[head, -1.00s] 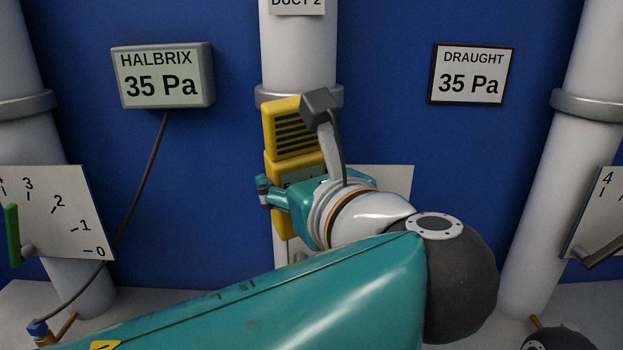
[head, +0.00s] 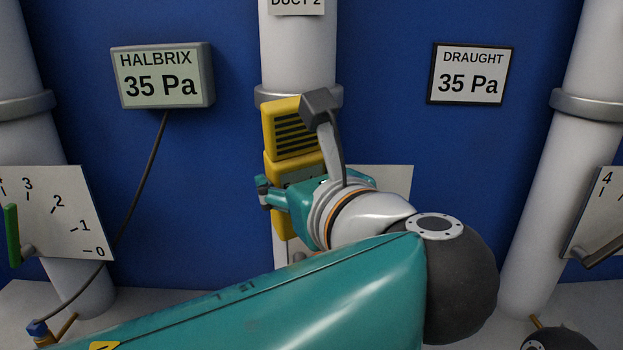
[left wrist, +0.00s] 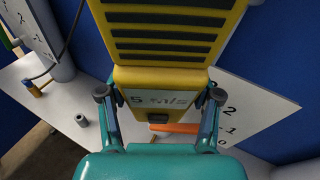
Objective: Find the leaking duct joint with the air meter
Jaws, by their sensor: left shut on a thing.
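My left gripper (head: 280,195) is shut on the yellow air meter (head: 293,130) and holds it upright in front of duct 2 (head: 300,50). The meter's slotted head overlaps the grey joint collar (head: 265,96) of that duct; I cannot tell whether they touch. In the left wrist view both fingers (left wrist: 160,100) sit at the sides of the meter (left wrist: 165,75). Its display shows a 5 and what looks like m/s; I cannot tell the full reading. Collars also ring the left duct (head: 25,105) and right duct (head: 590,105). My right gripper is not in view.
The HALBRIX box (head: 160,75) and the DRAUGHT panel (head: 472,73) both read 35 Pa. A scale plate with a green lever (head: 12,235) is at left. An orange lever (left wrist: 175,127) is below the meter. A small grey cylinder (left wrist: 82,120) stands on the pale ledge.

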